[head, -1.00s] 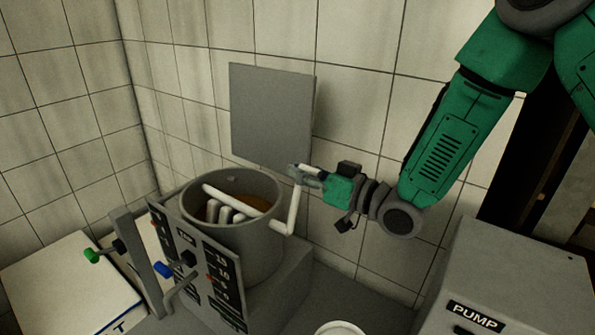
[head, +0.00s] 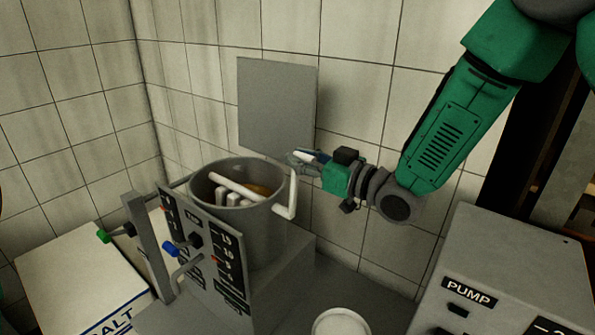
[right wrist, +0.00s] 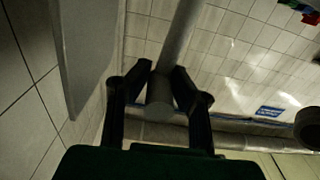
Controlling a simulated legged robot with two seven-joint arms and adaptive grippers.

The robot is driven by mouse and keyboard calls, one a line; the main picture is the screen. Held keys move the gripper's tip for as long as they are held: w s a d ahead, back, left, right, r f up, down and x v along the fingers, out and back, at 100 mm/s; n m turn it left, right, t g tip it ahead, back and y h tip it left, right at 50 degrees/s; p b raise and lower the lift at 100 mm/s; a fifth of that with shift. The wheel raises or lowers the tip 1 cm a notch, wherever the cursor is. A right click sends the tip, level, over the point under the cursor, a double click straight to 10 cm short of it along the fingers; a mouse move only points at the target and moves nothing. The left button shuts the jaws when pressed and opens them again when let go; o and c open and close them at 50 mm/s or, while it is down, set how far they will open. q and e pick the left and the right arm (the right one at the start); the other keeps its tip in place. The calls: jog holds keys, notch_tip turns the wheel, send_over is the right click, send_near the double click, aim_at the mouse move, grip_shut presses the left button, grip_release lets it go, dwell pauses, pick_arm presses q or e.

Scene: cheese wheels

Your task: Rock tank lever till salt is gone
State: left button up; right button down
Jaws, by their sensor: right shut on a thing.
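The tank (head: 265,230) is a grey round vat at centre in the head view. A white bar (head: 232,186) with paddles crosses its open top, over brownish contents (head: 262,189). The white cranked lever (head: 291,196) rises on its right side. My right gripper (head: 303,158) is at the lever's upper end. In the right wrist view its dark fingers (right wrist: 160,85) are shut on the grey-looking lever rod (right wrist: 181,35). Salt in the tank cannot be told apart. My left gripper is not in view.
A control panel (head: 203,250) with blue and green-tipped levers stands before the tank. A white box (head: 75,275) marked with partly hidden lettering, ending "ALT", is at left. A grey PUMP box (head: 510,260) is at right. A grey plate (head: 278,105) is behind the tank.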

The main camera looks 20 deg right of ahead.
jog(key=s+a+f+n+b, duration=0.1)
jog(key=s+a+n+b, duration=0.4)
jog(key=shift+a+f, duration=0.35)
jog(key=shift+f, duration=0.05)
jog(key=shift+s+f, duration=0.1)
jog(key=shift+s, duration=0.05)
dwell(0.4)
jog(key=c, duration=1.4)
grip_release()
jog(key=shift+s+d+r, duration=0.1)
jog(key=shift+d+r, duration=0.1)
jog(key=shift+d, duration=0.1)
jog(key=v, duration=1.2)
